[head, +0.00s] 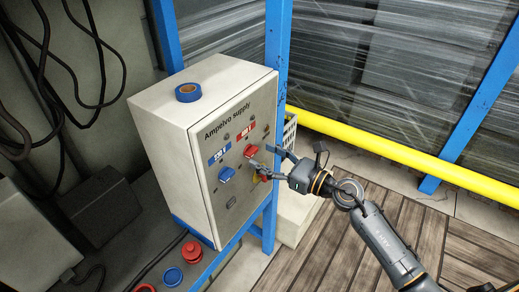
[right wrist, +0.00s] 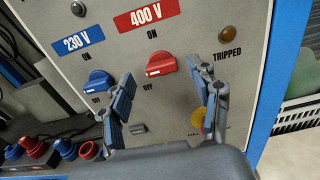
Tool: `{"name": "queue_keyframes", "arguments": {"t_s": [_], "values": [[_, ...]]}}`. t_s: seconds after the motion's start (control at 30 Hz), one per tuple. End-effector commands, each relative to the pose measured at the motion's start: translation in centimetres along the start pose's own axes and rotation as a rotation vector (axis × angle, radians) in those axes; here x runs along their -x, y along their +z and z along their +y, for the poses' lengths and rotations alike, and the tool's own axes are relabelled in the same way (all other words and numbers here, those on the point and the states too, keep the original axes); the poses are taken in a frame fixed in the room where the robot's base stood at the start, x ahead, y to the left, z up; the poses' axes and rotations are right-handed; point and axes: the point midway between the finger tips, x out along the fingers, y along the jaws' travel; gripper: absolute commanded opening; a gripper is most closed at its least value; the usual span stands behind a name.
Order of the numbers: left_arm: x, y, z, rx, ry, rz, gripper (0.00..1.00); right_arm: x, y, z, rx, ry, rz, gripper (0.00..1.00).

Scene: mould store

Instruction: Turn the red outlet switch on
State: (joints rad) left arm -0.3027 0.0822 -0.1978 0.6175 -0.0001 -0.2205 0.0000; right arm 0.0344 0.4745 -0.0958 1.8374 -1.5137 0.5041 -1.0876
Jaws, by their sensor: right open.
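The red outlet switch (head: 252,151) is a rotary knob on the front of the white supply box (head: 178,130), under a red 400 V label. In the right wrist view the red knob (right wrist: 161,65) sits between the printed words ON above and OFF below; its handle lies slanted, left end lower, toward OFF. My right gripper (head: 261,157) is open in front of the panel, just below and right of the knob. In the right wrist view its fingers (right wrist: 172,86) stand apart, below the knob on either side, with nothing between them. My left gripper is not in view.
A blue knob (head: 226,174) under a 230 V label (right wrist: 83,41) is left of the red one. An amber TRIPPED lamp (right wrist: 228,33) and a yellow part (right wrist: 197,121) are at right. Blue tape (head: 188,92) lies on top. A blue post (head: 277,100) stands beside the box.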

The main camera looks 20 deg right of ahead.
Motion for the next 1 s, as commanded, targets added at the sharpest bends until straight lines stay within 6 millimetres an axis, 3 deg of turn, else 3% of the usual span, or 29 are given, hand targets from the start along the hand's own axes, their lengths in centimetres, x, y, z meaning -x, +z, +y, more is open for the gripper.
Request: {"name": "queue_keyframes", "arguments": {"t_s": [0.2, 0.5, 0.53, 0.8, 1.0], "values": [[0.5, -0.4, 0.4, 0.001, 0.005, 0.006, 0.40, -2.0, 0.0, -0.1, -0.001, -0.001, 0.000, 0.62], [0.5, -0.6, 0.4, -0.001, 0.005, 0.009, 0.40, -2.3, -0.1, 0.0, -0.001, -0.001, 0.000, 0.62], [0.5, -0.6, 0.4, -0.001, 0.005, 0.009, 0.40, -2.3, -0.1, 0.0, -0.001, -0.001, 0.000, 0.60], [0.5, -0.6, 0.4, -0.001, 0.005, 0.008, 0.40, -2.2, -0.1, 0.0, -0.001, -0.001, 0.000, 0.08], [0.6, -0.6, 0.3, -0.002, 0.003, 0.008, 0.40, -2.2, 0.0, -0.1, -0.011, -0.001, 0.001, 0.08]]}}
